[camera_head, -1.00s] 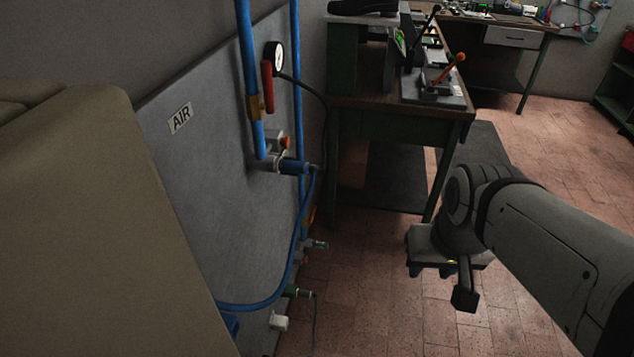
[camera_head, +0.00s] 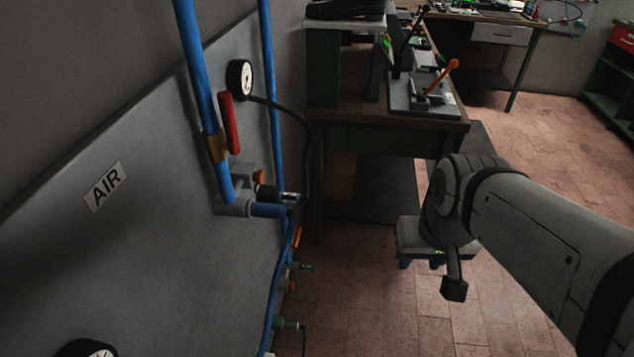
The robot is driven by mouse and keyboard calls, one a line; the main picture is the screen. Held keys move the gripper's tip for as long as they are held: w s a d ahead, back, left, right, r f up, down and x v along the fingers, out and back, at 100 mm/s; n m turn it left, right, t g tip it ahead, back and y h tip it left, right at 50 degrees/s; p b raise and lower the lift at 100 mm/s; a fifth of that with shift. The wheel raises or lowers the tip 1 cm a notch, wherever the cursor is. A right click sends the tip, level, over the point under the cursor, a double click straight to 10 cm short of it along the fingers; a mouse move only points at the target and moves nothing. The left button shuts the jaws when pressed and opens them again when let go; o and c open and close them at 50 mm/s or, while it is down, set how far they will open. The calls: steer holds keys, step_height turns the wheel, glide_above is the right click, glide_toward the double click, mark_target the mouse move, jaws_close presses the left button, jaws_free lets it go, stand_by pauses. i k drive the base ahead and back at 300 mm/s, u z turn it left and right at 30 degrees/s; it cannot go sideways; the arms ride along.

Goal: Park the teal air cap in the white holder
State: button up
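A small green to teal fitting (camera_head: 278,322) with a metal end sits low on the grey air panel, with a thin cord hanging beside it. A greyish teal fitting (camera_head: 302,267) sticks out just above it. I cannot tell for sure which is the air cap. I cannot make out the white holder in this view. My gripper (camera_head: 421,263) hangs over the floor to the right of the panel, clear of the fittings. Only short bluish finger parts show under its body, so its opening is unclear.
The grey panel (camera_head: 150,250) with an AIR label (camera_head: 105,187) fills the left. Blue pipes (camera_head: 200,90), a red-handled valve (camera_head: 229,122) and a gauge (camera_head: 240,78) stand out from it. A workbench (camera_head: 380,130) stands behind. Brick floor (camera_head: 370,310) is open below my gripper.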

mark_target(302, 267)
steer(key=i, duration=1.15)
steer(key=u, duration=0.05)
